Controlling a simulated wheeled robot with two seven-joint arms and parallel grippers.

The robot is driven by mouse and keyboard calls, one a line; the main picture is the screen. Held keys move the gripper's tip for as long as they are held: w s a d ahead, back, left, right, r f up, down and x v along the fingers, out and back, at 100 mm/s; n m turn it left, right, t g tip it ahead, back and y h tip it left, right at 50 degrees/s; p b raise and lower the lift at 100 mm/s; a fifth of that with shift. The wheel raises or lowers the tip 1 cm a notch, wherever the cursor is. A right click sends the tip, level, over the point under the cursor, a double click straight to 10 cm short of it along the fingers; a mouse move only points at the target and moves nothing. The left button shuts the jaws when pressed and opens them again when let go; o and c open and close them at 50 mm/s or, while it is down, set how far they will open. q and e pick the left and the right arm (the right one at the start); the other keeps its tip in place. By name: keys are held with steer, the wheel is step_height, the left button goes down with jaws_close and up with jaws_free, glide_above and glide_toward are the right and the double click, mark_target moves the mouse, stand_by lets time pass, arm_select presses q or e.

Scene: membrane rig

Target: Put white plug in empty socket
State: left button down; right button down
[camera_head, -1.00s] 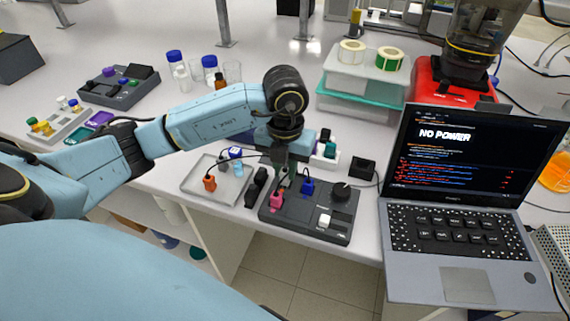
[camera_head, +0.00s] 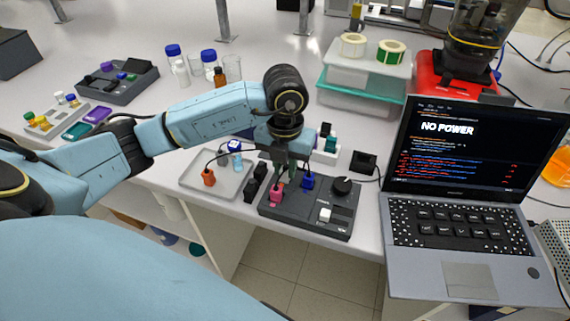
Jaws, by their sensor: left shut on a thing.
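My left gripper (camera_head: 283,181) is shut and points down over the dark socket panel (camera_head: 302,216). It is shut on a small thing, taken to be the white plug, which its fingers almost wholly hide. Its tips are low at the panel, between the pink plug (camera_head: 275,196) and the blue plug (camera_head: 308,181), very close to the pink one. The empty socket is not visible; the gripper hides that part of the panel. I cannot tell whether the held plug touches the panel. My right gripper is not in view.
Left of the panel, a metal tray (camera_head: 190,182) holds an orange plug (camera_head: 208,177) and a blue and white piece (camera_head: 235,148). Black plugs (camera_head: 257,178) stand between tray and panel. The laptop (camera_head: 468,262) at the right reads NO POWER. A black knob (camera_head: 342,187) rises from the panel.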

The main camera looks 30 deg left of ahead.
arm_select(q)
steer(key=c, duration=1.2)
jaws_free()
steer(key=shift+c, duration=0.2)
step_height(320, 180, up, 13)
steer(key=p, duration=0.1)
steer(key=shift+r, duration=0.2)
